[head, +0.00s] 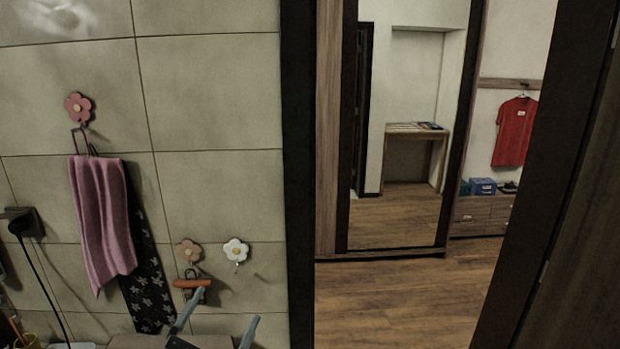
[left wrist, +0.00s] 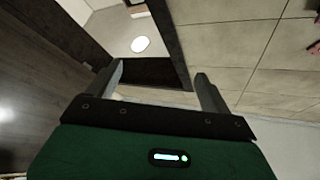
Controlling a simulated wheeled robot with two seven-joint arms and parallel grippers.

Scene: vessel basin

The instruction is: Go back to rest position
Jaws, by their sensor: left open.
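My left gripper (head: 228,305) shows at the bottom of the head view, in front of the tiled wall. Its two grey fingers point up and stand well apart, with nothing between them. In the left wrist view the gripper (left wrist: 160,70) is also open and empty, its fingers spread in front of a dark frame and the tiles. My right gripper is in neither view.
Flower hooks are on the tiled wall; a pink towel (head: 103,220) hangs from one, and an orange-handled item (head: 192,283) hangs just above my left gripper. A black cable (head: 40,275) runs from a socket. A doorway at right opens onto clear wooden floor (head: 400,300).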

